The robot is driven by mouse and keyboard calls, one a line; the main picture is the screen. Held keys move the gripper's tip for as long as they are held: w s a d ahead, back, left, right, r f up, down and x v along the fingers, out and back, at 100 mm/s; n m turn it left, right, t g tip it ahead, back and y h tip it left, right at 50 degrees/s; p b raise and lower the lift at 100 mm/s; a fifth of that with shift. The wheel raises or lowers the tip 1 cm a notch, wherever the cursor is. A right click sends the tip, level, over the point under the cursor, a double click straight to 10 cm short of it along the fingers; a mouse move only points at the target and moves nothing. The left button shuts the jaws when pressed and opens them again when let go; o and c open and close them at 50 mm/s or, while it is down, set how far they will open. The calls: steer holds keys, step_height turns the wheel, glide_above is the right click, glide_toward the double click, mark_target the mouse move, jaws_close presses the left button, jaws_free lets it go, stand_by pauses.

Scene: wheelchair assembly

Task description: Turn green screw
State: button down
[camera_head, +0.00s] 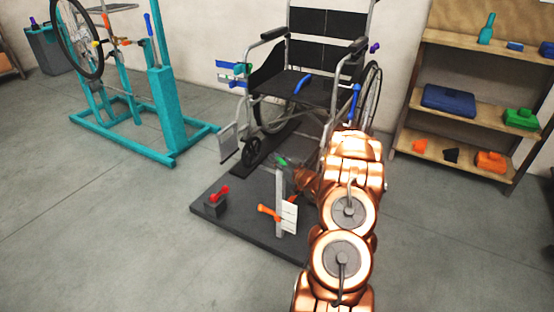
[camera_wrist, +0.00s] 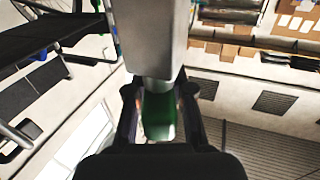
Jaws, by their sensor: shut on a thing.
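The green screw (camera_head: 281,161) shows at the top of a grey upright post (camera_head: 279,200) in the head view. In the wrist view the green screw (camera_wrist: 159,116) sits between my fingers, just under the grey metal post (camera_wrist: 150,38). My gripper (camera_wrist: 160,105) is shut on the green screw, with a dark finger on each side of it. In the head view my copper arm comes from the lower right, and my gripper (camera_head: 298,174) reaches the post's upper end from the right. The screw's far side is hidden.
The post stands on a dark platform (camera_head: 235,215) with an orange handle (camera_head: 269,211) and a red-handled block (camera_head: 216,202). A wheelchair (camera_head: 312,85) stands behind. A teal stand (camera_head: 165,110) is at left, shelves (camera_head: 465,100) at right. The floor at left front is clear.

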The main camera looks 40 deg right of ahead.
steer(key=shift+m+h, duration=0.4)
steer(key=m+h, duration=0.1)
steer(key=h, duration=0.1)
steer(key=m+g+h+p, duration=0.1)
steer(key=m+h, duration=0.1)
steer(key=h, duration=0.1)
steer(key=shift+d, duration=0.2)
steer(key=m+g+h, duration=0.1)
steer(key=m+g+h+p, duration=0.1)
steer(key=h, duration=0.1)
steer(key=m+g+h+p, duration=0.1)
steer(key=m+h, duration=0.1)
steer(key=shift+s+d+g, duration=0.25)
steer(key=shift+d+g, duration=0.05)
steer(key=shift+d, duration=0.05)
steer(key=shift+s+d+m+g+h+p, duration=0.15)
steer(key=shift+m+g+h+p, duration=0.1)
steer(key=shift+m+g+h, duration=0.75)
steer(key=shift+s+d+m+g+h+p, duration=0.2)
steer(key=shift+m+g+h, duration=0.5)
steer(key=shift+g, duration=0.5)
steer(key=shift+s+d+m+g+h+p, duration=0.1)
steer(key=shift+m+g+h+p, duration=0.2)
steer(key=shift+m+g+h, duration=0.55)
steer(key=shift+s+m+g, duration=0.1)
steer(key=shift+m+g, duration=0.25)
steer(key=shift+g, duration=0.4)
steer(key=c, duration=1)
jaws_free()
